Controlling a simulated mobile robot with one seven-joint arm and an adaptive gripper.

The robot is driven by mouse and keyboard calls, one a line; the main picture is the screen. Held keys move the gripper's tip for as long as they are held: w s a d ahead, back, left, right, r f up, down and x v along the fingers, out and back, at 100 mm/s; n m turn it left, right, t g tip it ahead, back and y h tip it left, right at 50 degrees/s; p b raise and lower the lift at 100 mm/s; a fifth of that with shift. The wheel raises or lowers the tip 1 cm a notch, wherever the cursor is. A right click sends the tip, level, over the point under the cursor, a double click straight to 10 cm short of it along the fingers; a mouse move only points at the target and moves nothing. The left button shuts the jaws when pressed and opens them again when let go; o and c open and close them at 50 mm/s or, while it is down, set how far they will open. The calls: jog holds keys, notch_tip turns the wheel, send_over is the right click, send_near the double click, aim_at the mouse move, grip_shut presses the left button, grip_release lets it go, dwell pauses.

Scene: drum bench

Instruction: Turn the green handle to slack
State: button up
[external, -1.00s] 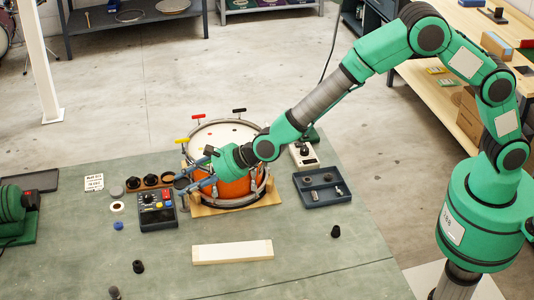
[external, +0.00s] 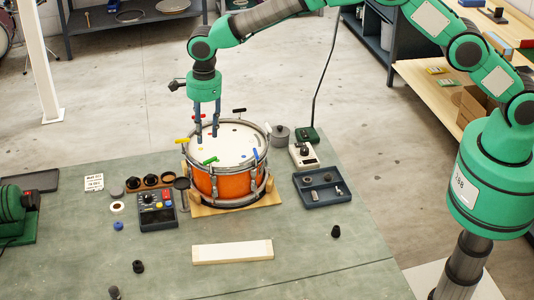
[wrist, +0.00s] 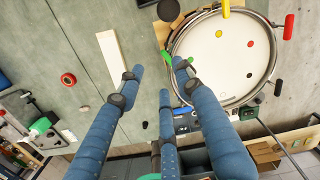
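The green handle (external: 210,160) sits at the near rim of the orange snare drum (external: 220,186) in the external view. In the wrist view the green handle (wrist: 166,57) shows at the drum's left rim, close to my fingertips. My gripper (external: 207,139) points downward over the left part of the drum head. Its fingers are spread and empty, apart from the handle as far as I can tell. In the wrist view the fingers of my gripper (wrist: 158,76) stand wide apart with nothing between them.
Other handles ring the drum: yellow (external: 183,141), red (external: 196,115), black (external: 239,111) and blue (external: 255,154). A control box (external: 157,211) stands left of the drum and a dark tray (external: 322,188) right. A pale bar (external: 232,252) lies in front.

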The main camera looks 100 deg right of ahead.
aim_at(211, 160)
jog(key=shift+s+d+r+g, duration=0.3)
jog(key=shift+s+d+r, duration=0.25)
jog(key=shift+s+r, duration=0.1)
jog(key=shift+f, duration=0.2)
notch_tip(211, 160, down, 14)
jog(key=p, duration=0.2)
jog(key=shift+r+p, duration=0.25)
jog(key=shift+p, duration=0.1)
grip_shut()
